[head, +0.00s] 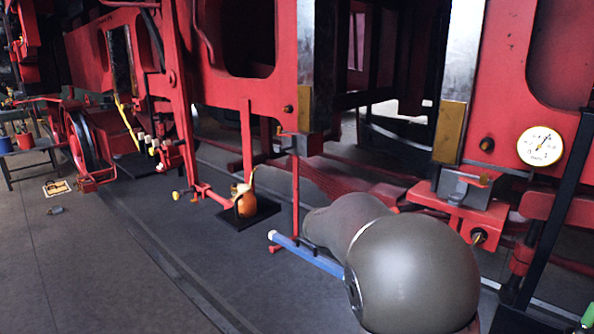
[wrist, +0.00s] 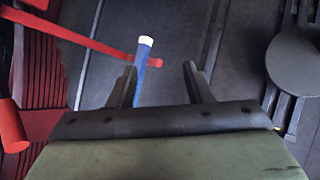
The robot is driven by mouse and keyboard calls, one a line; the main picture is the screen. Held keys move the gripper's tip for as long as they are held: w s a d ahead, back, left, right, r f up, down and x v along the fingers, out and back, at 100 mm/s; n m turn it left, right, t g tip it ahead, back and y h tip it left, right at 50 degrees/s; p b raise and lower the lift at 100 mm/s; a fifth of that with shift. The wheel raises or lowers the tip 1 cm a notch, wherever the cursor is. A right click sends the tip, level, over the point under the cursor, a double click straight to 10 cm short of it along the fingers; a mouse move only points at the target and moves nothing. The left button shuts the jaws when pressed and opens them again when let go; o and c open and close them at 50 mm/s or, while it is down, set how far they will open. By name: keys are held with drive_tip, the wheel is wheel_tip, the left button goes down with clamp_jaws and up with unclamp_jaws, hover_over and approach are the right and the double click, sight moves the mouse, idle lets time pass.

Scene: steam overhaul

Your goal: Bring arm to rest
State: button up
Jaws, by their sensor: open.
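My gripper (wrist: 160,68) is open in the wrist view, with its two dark fingers well apart and nothing clasped between them. A blue bar with a white end (wrist: 141,62) shows close beside the left finger, within the gap. I cannot tell whether it touches that finger. The blue bar also shows in the head view (head: 308,255), slanting out from beside my arm near a thin red upright. In the head view my rounded grey arm fills the lower right, and my gripper's fingers are hidden.
The red locomotive frame (head: 245,95) runs along the back, with a round white gauge (head: 540,146) at right. An orange oil can (head: 246,204) stands on a black mat (head: 250,219). A dark workbench (head: 30,152) stands far left. The grey floor at left is mostly clear.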

drive_tip(key=s+a+f+m+y, duration=0.1)
drive_tip(key=s+a+m+y, duration=0.1)
drive_tip(key=s, duration=0.6)
drive_tip(key=s+a+f+m+y, duration=0.1)
drive_tip(key=s+m+y, duration=0.3)
drive_tip(key=s, duration=0.5)
drive_tip(key=s+a+f+m+y, duration=0.2)
drive_tip(key=s+m, duration=0.3)
drive_tip(key=s, duration=0.4)
drive_tip(key=shift+s+a+f+m+t+y, duration=0.2)
drive_tip(key=shift+a+f+m+t+y, duration=0.15)
drive_tip(key=shift+f+y, duration=0.2)
